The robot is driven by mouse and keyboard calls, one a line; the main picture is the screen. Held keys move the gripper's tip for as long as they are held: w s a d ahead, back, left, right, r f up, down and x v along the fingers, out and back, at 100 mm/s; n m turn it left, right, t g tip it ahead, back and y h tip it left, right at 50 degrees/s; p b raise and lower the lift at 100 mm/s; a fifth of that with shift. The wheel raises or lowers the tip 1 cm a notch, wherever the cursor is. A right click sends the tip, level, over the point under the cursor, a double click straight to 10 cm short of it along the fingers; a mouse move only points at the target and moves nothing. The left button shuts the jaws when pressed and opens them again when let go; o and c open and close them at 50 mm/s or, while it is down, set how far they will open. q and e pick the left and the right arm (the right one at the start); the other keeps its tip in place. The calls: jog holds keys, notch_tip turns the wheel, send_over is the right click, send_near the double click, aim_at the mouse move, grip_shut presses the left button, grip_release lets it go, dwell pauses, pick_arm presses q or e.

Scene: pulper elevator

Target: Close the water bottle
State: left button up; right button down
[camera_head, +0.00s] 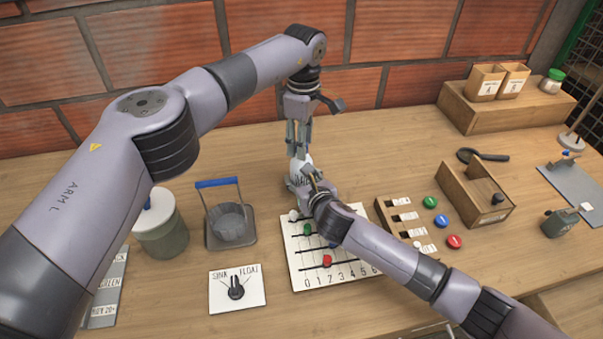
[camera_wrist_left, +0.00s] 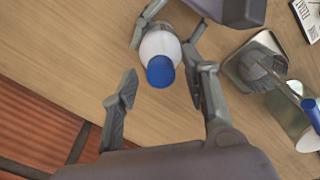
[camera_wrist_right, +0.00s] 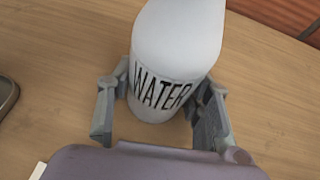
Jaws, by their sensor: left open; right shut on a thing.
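The white water bottle (camera_head: 301,164) stands upright on the table, mostly hidden behind my arms in the head view. Its black WATER label shows in the right wrist view (camera_wrist_right: 165,88). My right gripper (camera_wrist_right: 160,100) is shut around the bottle's body, a finger on each side. In the left wrist view, a blue cap (camera_wrist_left: 160,71) shows at the top of the white bottle (camera_wrist_left: 159,45); I cannot tell how tightly it sits. My left gripper (camera_wrist_left: 165,105) points down from above the bottle, open, its fingers apart from the cap, which lies off towards one finger.
Left of the bottle are a blue-handled metal basket (camera_head: 231,222) and a grey-green jar (camera_head: 162,235). In front are a SINK/FLOAT dial (camera_head: 237,290) and a numbered board (camera_head: 315,268). Wooden boxes (camera_head: 478,192) stand right. A brick wall (camera_head: 403,30) is close behind.

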pick_arm(q)
jog(key=shift+r, duration=0.1)
notch_tip(320, 180, up, 12)
dwell(0.6)
pick_arm(e)
jog(key=c, duration=0.7)
grip_release()
jog(key=v, duration=1.2)
